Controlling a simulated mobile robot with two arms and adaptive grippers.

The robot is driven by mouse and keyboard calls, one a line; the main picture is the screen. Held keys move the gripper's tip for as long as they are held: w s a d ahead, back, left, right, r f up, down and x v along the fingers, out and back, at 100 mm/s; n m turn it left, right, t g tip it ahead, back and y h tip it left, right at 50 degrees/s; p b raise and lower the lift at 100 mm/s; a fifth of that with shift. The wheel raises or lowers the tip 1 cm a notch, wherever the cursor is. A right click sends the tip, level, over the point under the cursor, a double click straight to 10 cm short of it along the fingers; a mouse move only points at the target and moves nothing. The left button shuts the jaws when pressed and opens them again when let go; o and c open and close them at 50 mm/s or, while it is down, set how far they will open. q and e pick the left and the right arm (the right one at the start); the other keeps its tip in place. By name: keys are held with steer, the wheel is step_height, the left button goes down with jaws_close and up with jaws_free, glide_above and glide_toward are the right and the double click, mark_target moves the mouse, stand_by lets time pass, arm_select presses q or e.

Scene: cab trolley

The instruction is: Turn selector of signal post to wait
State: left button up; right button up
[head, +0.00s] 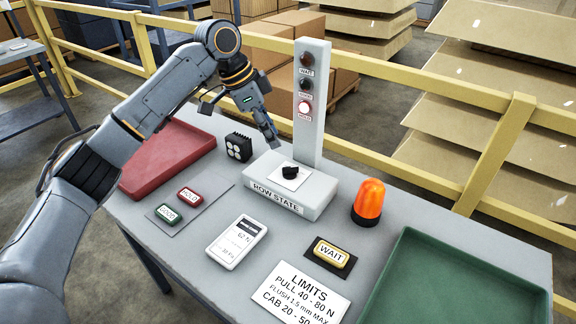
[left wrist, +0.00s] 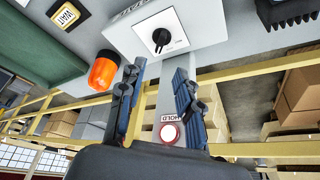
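The signal post (head: 313,125) stands at the back of a pale base box labelled ROW STATE (head: 275,199). Its top lamp (head: 307,60), labelled WAIT, and its middle lamp are dark; the bottom lamp (head: 305,107), labelled HOLD, glows. The black selector knob (head: 290,172) sits on a white plate on the box; it also shows in the left wrist view (left wrist: 161,38). My left gripper (head: 272,136) is above and behind the box, left of the post. In the left wrist view its fingers (left wrist: 160,78) are apart and empty, clear of the knob. My right gripper is not in view.
An orange beacon (head: 369,202) stands right of the box. A black block with pale discs (head: 239,146) is left of it. A red tray (head: 165,161), a green tray (head: 455,285), a yellow WAIT tag (head: 331,252) and a handheld display (head: 236,243) share the table.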

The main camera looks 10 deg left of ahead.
mark_target(290, 167)
arm_select(q)
steer(key=x, duration=1)
steer(key=shift+f, duration=0.35)
jaws_close()
